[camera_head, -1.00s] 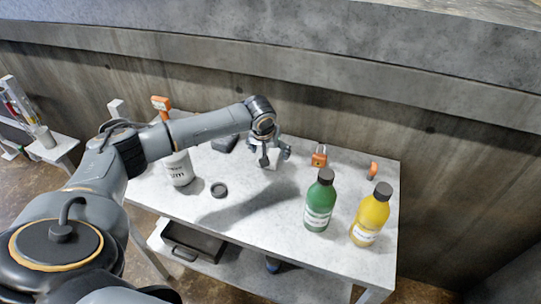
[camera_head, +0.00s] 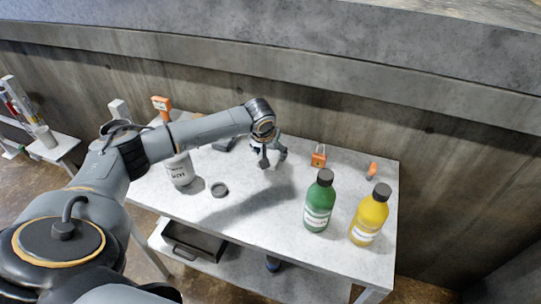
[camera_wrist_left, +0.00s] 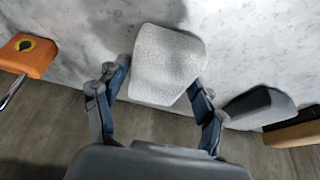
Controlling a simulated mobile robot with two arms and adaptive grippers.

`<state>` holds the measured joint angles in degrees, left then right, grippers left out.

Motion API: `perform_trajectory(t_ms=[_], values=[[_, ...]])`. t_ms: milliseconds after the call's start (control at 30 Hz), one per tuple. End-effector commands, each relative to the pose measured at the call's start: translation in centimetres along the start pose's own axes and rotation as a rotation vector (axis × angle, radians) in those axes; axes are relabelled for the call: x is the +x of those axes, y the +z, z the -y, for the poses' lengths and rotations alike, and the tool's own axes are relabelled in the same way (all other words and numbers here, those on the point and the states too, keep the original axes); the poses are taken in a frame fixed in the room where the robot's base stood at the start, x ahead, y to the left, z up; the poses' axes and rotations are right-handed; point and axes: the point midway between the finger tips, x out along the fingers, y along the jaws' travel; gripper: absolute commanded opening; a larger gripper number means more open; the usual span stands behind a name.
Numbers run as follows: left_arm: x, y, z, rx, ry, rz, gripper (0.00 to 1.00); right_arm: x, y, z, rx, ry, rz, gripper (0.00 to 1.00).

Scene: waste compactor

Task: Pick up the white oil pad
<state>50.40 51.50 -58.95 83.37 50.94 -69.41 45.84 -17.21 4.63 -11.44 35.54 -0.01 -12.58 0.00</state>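The white oil pad (camera_wrist_left: 168,62) is a pale, textured, roughly square piece on the grey-white table top (camera_head: 245,225). In the left wrist view it lies between the two fingers of my left gripper (camera_wrist_left: 160,88), which press against or lie very close to its two sides. In the head view my left gripper (camera_head: 274,158) is low at the back middle of the table and mostly hides the pad. I cannot see the pad clearly lifted off the table. My right gripper is not in view.
An orange padlock (camera_head: 318,155) stands right of the gripper. A green bottle (camera_head: 319,203) and yellow bottle (camera_head: 369,216) stand at the front right. A concrete wall (camera_head: 350,118) rises behind.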

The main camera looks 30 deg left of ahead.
Motion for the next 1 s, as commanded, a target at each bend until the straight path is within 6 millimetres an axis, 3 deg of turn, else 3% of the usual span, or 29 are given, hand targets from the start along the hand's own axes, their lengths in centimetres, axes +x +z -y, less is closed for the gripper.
perform_trajectory(t_ms=[33, 133, 167, 467, 633, 800, 1000], values=[[0.0, 0.0, 0.0, 0.000, 0.000, 0.000, 0.51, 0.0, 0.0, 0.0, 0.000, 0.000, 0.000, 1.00], [0.0, 0.0, 0.0, 0.000, 0.000, 0.000, 0.31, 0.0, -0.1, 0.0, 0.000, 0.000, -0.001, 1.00], [0.0, 0.0, 0.0, 0.000, 0.000, 0.000, 0.29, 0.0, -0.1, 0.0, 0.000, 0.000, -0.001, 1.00], [0.0, 0.0, 0.0, 0.000, 0.000, -0.001, 0.29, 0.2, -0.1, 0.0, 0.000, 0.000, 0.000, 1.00], [-0.3, -0.2, 0.1, 0.001, -0.001, -0.003, 0.29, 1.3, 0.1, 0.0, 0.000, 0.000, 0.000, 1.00], [-3.5, -1.6, -0.1, -0.002, 0.003, -0.004, 0.29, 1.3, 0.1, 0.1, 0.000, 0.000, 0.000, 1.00], [-9.6, 0.4, 1.1, 0.003, 0.000, -0.004, 0.29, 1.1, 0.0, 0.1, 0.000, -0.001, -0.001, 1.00]])
